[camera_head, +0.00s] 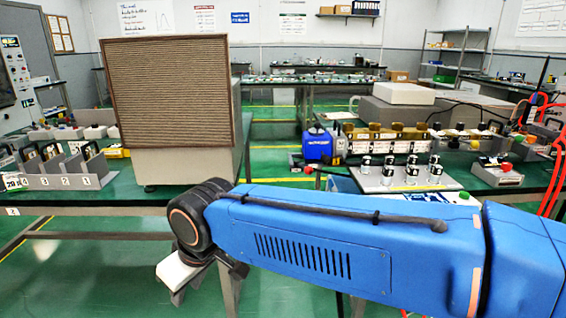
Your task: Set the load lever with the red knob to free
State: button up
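Several small red parts show on the right-hand bench: one red knob (308,169) near its left front edge, another red knob (505,166) on a grey block at the right. They are too small to tell which belongs to the load lever or how that lever is set. My gripper (195,287) points down at the lower left, below bench height and apart from both knobs. Its fingers are partly hidden by my wrist and blend with the bench legs, so I cannot tell whether it is open or shut.
A big brown-grilled box (175,95) stands on the left green bench beside several numbered grey holders (60,172). Several metal cylinders stand on a light plate (370,182) on the right bench. My blue arm crosses the lower right foreground.

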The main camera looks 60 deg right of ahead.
aim_at(309, 171)
jog(key=z, duration=1.7)
